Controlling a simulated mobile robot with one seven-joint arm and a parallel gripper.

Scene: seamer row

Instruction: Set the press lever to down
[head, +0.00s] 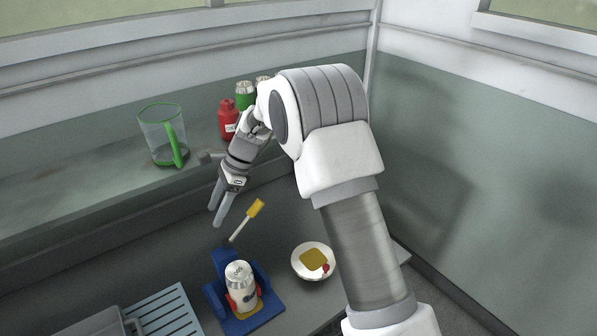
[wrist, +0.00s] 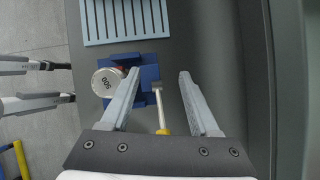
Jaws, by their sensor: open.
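The blue press (head: 222,293) stands on the lower counter with a silver can (head: 240,285) upright in it. Its lever (head: 241,226) is a pale rod with a yellow grip (head: 255,208), slanting up and to the right from the back of the press. My gripper (head: 216,216) is open and empty, to the left of the yellow grip and above the press. In the wrist view, the lever (wrist: 159,107) shows between my open fingers (wrist: 160,73), with its yellow end (wrist: 163,131) near the gripper body. The can top (wrist: 107,82) is left of the fingers there.
A white bowl (head: 299,271) with yellow and red contents sits right of the press. A blue slatted rack (head: 165,315) is at the front left. A green-handled jug (head: 160,133), a red bottle (head: 228,118) and a green can (head: 244,94) stand on the back shelf.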

